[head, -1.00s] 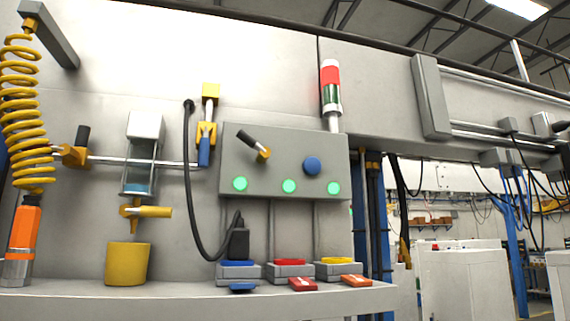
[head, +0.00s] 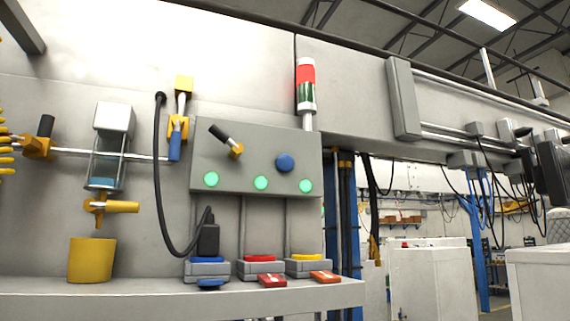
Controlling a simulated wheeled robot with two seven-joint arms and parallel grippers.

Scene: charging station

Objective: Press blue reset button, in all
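The blue reset button (head: 285,162) is a round knob on the right part of the grey control box (head: 256,140) on the wall. Three lit green lamps run along the lower edge of the box, one of them (head: 305,186) just below and right of the button. A black-handled lever switch (head: 228,141) sits to the left of the button. Neither of my grippers shows in the head view, and nothing covers the button.
A shelf (head: 130,297) below the box holds blue, red and yellow docks and a yellow cup (head: 92,260). A black cable (head: 159,190) hangs left of the box. A red-and-green signal tower (head: 305,88) rises above it. A dark object (head: 551,172) shows at the right edge.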

